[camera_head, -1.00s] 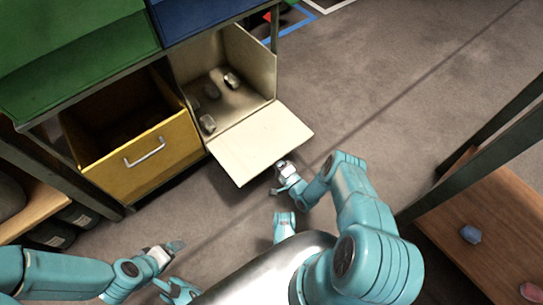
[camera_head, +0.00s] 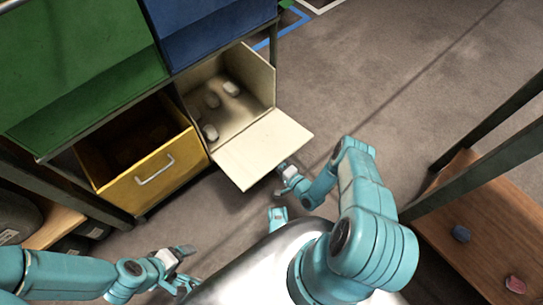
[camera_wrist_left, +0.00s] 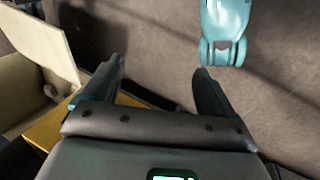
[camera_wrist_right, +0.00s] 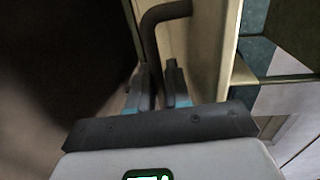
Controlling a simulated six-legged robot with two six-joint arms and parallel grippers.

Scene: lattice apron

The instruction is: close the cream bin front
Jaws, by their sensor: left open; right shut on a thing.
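The cream bin (camera_head: 262,78) is open. Its cream front (camera_head: 262,148) hangs folded outward and down from the bin's lower edge. Several pale lumps (camera_head: 229,88) lie inside. My right gripper (camera_head: 283,169) is at the front's outer edge. In the right wrist view, my right gripper (camera_wrist_right: 160,76) is shut on a dark bent handle (camera_wrist_right: 150,35) beside the cream panel (camera_wrist_right: 206,45). My left gripper (camera_head: 188,264) is open and empty, low in the head view, apart from the bin. The left wrist view also shows the cream front (camera_wrist_left: 42,38) at upper left.
A yellow drawer (camera_head: 150,178) with a silver handle stands partly open left of the cream bin. Green (camera_head: 75,65) and blue (camera_head: 205,25) bins sit above. A wooden shelf (camera_head: 480,225) with small lumps is at right. Floor right of the cream front is clear.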

